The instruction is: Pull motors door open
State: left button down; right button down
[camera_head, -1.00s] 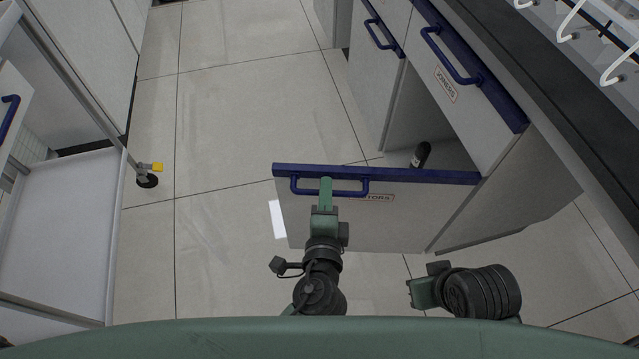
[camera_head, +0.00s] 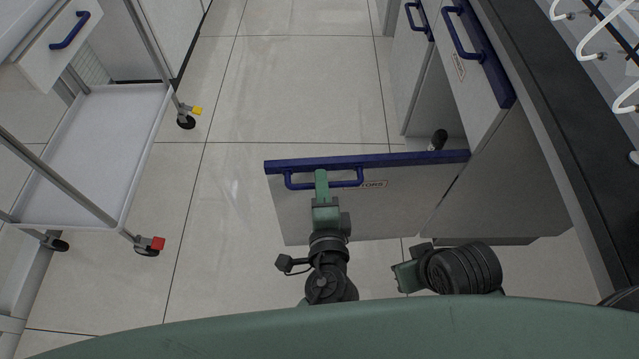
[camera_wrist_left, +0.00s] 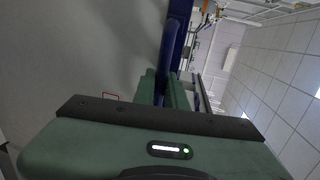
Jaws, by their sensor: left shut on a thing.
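The motors door (camera_head: 395,197) is a light grey cabinet door with a blue top edge, a blue bar handle and a label partly hidden by my gripper. It stands swung out from the cabinet, at a wide angle to its front. My left gripper (camera_head: 321,180) is shut on the door's blue handle (camera_head: 345,183). In the left wrist view the blue handle (camera_wrist_left: 172,45) runs up from between the green fingers (camera_wrist_left: 160,88). My right gripper (camera_head: 405,275) is low at the middle right, apart from the door, and its fingers are not clear.
Inside the open cabinet a dark bottle-like object (camera_head: 438,139) stands at the back. A white wheeled cart (camera_head: 110,150) stands at the left. Tiled floor (camera_head: 290,90) between is clear.

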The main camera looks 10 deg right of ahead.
pick_arm(q)
jog(key=c, duration=1.5)
grip_release()
jog(key=shift+d, duration=0.1)
jog(key=shift+o, duration=0.2)
jog(key=v, duration=0.8)
jog(key=shift+p, duration=0.3)
jog(key=shift+w, duration=0.1)
jog(key=shift+f, duration=0.1)
